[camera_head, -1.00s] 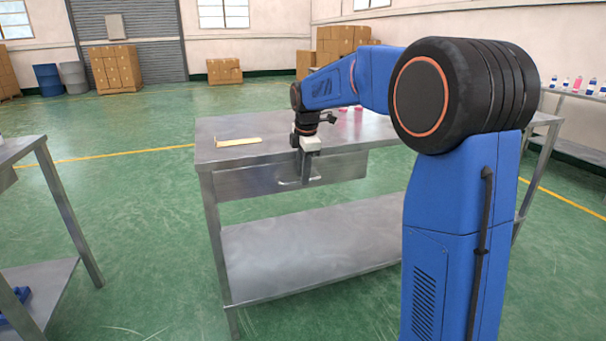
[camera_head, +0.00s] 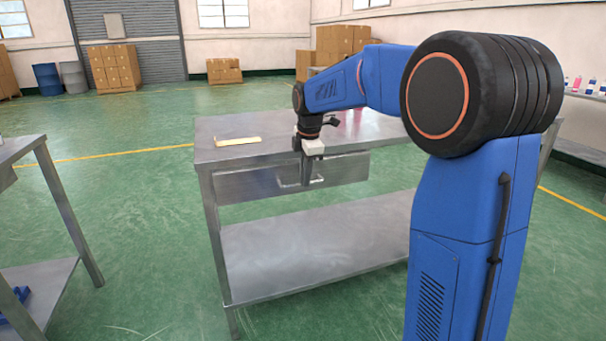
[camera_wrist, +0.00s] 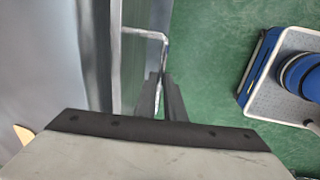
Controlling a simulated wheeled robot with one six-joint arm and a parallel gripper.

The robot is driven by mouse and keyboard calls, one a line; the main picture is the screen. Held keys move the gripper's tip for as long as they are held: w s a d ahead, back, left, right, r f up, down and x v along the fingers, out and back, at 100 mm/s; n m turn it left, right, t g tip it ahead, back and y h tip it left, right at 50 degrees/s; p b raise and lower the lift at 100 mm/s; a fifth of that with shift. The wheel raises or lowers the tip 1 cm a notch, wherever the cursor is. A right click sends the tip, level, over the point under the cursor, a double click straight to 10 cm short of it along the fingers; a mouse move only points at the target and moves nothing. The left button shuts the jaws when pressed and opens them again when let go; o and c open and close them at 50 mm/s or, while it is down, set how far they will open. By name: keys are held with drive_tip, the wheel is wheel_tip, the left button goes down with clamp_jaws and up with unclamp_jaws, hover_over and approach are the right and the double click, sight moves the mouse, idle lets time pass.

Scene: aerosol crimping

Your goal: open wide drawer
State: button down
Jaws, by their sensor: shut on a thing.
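The wide drawer (camera_head: 245,184) is a grey metal front under the tabletop of the steel table. It appears to stand slightly out from the table's edge. Its bar handle (camera_head: 286,184) is on the front and also shows in the wrist view (camera_wrist: 145,33). My gripper (camera_head: 307,182) points down in front of the drawer, shut on the handle. In the wrist view its two fingers (camera_wrist: 161,97) close around the far stretch of the bar, and the grip itself is partly hidden between them.
A tan strip-like object (camera_head: 238,141) lies on the tabletop (camera_head: 225,128). A lower shelf (camera_head: 300,255) is bare under the drawer. Another table (camera_head: 60,180) stands at left. The green floor between the tables is clear.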

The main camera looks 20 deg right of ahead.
drive_tip(key=s, duration=2.6)
drive_tip(key=c, duration=1.8)
unclamp_jaws()
drive_tip(key=shift+c, duration=0.2)
drive_tip(key=s+r, duration=0.3)
drive_tip(key=r, duration=1.4)
drive_tip(key=shift+s, duration=0.15)
drive_tip(key=s+f+m+t, duration=0.1)
drive_tip(key=s+f+m, duration=0.4)
drive_tip(key=f+m, duration=0.4)
drive_tip(key=s+f+m+t, duration=0.1)
drive_tip(key=s+f+m, duration=0.5)
drive_tip(key=f, duration=0.8)
drive_tip(key=m, duration=0.2)
drive_tip(key=shift+s+a+m+t, duration=0.25)
drive_tip(key=shift+s+m+t, duration=0.05)
drive_tip(key=shift+m, duration=0.1)
